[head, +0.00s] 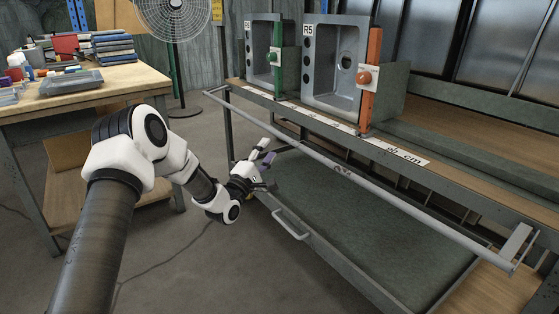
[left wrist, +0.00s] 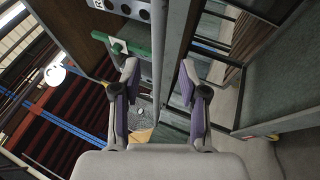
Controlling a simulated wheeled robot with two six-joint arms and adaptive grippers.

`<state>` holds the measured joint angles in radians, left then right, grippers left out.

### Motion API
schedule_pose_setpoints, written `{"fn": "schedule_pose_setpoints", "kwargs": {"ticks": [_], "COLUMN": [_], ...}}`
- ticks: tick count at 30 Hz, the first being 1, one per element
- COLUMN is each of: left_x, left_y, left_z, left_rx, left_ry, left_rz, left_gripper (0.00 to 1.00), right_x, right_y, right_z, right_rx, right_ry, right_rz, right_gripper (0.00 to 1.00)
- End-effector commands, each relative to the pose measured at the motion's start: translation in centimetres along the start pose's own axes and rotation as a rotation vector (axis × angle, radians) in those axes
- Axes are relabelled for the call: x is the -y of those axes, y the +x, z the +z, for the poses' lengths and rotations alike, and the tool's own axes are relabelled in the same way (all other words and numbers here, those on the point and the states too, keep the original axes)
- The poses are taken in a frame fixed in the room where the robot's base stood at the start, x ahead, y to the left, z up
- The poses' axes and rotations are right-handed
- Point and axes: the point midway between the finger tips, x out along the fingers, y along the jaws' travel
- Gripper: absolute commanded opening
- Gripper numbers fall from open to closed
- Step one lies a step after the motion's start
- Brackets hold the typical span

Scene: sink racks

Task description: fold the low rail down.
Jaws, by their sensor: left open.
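The low rail (head: 340,172) is a long thin grey bar along the front of the rack, held out on end arms and standing above the dark green tray. My left gripper (head: 265,152) is open and empty, just below the rail's left part in the head view. In the left wrist view the rail (left wrist: 157,50) runs lengthwise through the gap between the open fingertips (left wrist: 158,72). I cannot tell whether the fingers touch it; they are not closed on it. My right gripper is not in view.
The tray (head: 350,215) with a handle (head: 290,225) lies below the rail. Two grey sinks, one marked R5 (head: 335,55), stand on the rack behind, with green (head: 277,55) and orange (head: 371,75) posts. A wooden table (head: 130,80) and a fan (head: 173,15) stand left.

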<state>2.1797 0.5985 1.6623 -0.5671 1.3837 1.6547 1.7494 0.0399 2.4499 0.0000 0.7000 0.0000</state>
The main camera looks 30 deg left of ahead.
Motion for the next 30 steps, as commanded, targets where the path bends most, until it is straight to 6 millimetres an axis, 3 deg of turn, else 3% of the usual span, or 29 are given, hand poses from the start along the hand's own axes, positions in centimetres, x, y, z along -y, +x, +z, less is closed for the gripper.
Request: {"fn": "schedule_pose_setpoints", "kwargs": {"ticks": [13, 22, 23, 26, 30], "left_x": [0.1, -0.1, -0.1, -0.1, -0.1], "left_y": [7.0, 7.8, 7.8, 7.8, 7.8], "left_z": [0.1, 0.1, 0.1, 0.1, 0.1], "left_rx": [0.002, 0.000, 0.000, 0.000, 0.000], "left_ry": [0.001, -0.002, -0.002, -0.002, -0.001], "left_rz": [0.000, -0.003, -0.003, -0.003, -0.003], "left_gripper": [0.43, 0.43, 0.36, 0.01, 0.00], "right_x": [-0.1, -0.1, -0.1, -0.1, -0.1], "right_y": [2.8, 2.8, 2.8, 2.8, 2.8], "right_z": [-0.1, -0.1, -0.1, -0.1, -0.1], "right_rx": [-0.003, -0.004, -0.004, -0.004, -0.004], "right_ry": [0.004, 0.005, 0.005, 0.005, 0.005], "right_rz": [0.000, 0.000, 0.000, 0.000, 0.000], "right_gripper": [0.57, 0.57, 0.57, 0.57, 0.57]}}
